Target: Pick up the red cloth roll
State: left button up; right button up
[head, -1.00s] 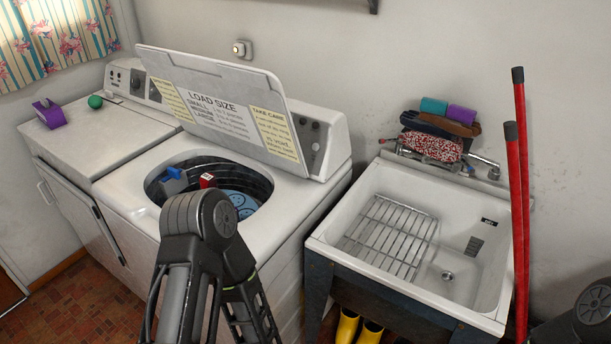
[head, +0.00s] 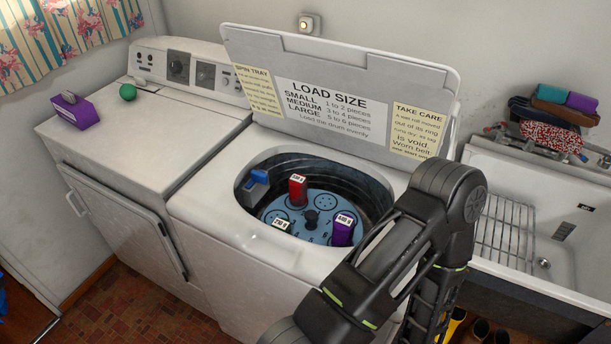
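The red roll (head: 298,189) stands upright in the open washer drum, toward the back left of the blue spin tray (head: 312,202). It has a white label on top, too small to read surely. A purple roll (head: 342,233) with a white label stands at the tray's front right. Another white-labelled piece (head: 281,224) is at the front left. A dark knob (head: 311,218) is at the tray's middle. Neither gripper is in the head view. One of my arms crosses the lower right and hides the washer's front right corner.
The raised lid (head: 335,90) stands behind the drum opening. A blue piece (head: 257,184) is at the drum's left wall.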

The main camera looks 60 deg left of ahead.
aim_at(297, 182)
jog(key=k+j, duration=0.45)
jog(key=j, duration=0.2)
jog(key=k+j+z, duration=0.1)
jog(key=k+j, duration=0.35)
jog(key=j, duration=0.2)
